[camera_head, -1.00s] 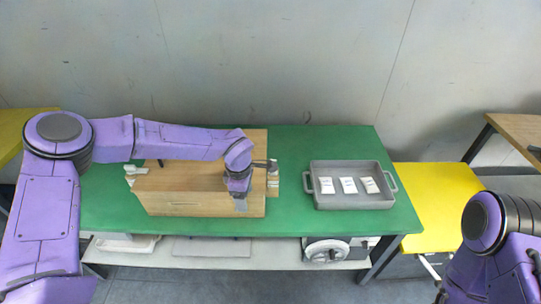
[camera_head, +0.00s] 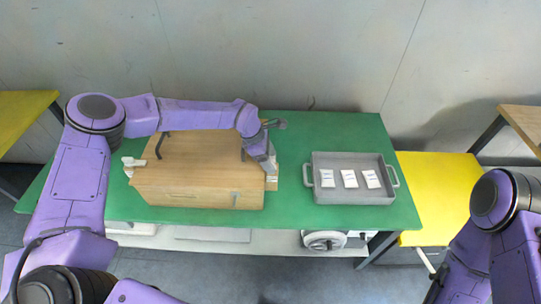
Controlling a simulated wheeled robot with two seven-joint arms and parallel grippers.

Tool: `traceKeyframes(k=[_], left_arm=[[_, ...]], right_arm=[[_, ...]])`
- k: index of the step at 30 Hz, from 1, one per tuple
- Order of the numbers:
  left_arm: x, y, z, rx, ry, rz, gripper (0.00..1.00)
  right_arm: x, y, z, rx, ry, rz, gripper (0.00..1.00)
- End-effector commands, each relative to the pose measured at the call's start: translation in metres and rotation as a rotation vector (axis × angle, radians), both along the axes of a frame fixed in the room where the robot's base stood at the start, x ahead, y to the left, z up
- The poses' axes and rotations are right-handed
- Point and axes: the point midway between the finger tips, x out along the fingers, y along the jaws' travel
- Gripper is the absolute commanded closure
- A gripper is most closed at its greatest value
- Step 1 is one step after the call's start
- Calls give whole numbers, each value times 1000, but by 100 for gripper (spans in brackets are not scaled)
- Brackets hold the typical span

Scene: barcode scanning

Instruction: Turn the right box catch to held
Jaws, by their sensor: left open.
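The wooden box (camera_head: 190,178) stands on the left part of the green table. Its right catch is a pale part on the right side (camera_head: 272,185), mostly hidden by my left gripper (camera_head: 269,172). A matching pale catch (camera_head: 132,163) shows on the box's left side. My left arm reaches across behind and over the box, and the gripper points down at the box's right edge. It is open; whether the fingers touch the catch I cannot tell. My right arm shows at the lower right, with its gripper out of view.
A grey tray (camera_head: 353,198) with white packets (camera_head: 350,179) stands right of the box on the green table (camera_head: 300,130). A dark handle (camera_head: 160,145) stands up on the box. A yellow table (camera_head: 438,190) adjoins at the right. Below is a shelf with a round-faced device (camera_head: 324,241).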

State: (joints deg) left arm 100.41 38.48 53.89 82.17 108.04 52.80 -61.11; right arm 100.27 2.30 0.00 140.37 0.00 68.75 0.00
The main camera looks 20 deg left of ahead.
Motion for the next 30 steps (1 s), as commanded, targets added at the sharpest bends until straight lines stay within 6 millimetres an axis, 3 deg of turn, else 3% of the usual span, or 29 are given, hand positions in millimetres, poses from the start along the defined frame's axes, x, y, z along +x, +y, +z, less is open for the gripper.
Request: traceKeyframes(k=[9, 14, 15, 30], left_arm=[[1, -3, -6, 0, -1, -3, 32], [1, -3, -5, 0, -1, -3, 84], [1, -3, -5, 0, -1, -3, 88], [0, -3, -8, 0, -2, 125, 88]], right_arm=[[0, 0, 1, 0, 0, 0, 56], [0, 0, 1, 0, 0, 0, 56], [0, 0, 1, 0, 0, 0, 56], [0, 0, -14, 0, 0, 0, 56]])
